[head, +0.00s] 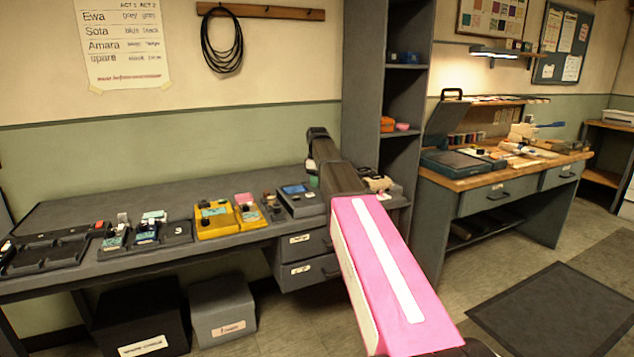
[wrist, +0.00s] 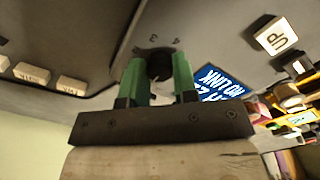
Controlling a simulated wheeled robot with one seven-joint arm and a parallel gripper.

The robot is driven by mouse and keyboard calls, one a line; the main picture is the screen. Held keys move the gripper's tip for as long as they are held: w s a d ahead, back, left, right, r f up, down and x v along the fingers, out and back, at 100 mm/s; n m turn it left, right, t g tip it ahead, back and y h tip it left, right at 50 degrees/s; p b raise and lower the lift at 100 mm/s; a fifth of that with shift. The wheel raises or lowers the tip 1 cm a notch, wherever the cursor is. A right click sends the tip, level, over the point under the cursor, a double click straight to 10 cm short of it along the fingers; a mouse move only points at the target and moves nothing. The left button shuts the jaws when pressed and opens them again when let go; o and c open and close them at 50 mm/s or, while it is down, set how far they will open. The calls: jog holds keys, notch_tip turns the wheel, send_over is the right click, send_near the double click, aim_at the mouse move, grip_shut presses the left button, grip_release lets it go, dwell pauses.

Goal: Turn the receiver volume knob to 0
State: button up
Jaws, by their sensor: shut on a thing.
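The receiver (head: 308,209) stands on the grey bench at the left of the cabinet column, partly hidden behind my arm. Its blue screen (wrist: 222,84) shows upside down in the wrist view. The dark round volume knob (wrist: 159,62) sits on its grey panel, with the printed numerals 3 and 4 beside it. My gripper (wrist: 159,74) has its two green fingers on either side of the knob, shut on it. The knob's pointer cannot be made out. In the head view my gripper (head: 313,181) is mostly hidden by my arm.
In the wrist view, several pale buttons (wrist: 71,85) lie left of the knob and an UP button (wrist: 276,37) right. Yellow pedals (head: 214,220) and other small devices stand left along the bench. The tall shelf column (head: 362,85) rises close behind my arm.

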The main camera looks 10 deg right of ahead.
jog(key=shift+n, duration=0.3)
dwell(0.4)
jog(key=o, duration=0.9)
jog(key=shift+r, duration=0.1)
notch_tip(320, 180, up, 11)
jog(key=shift+f, duration=0.2)
jog(key=shift+s, duration=0.1)
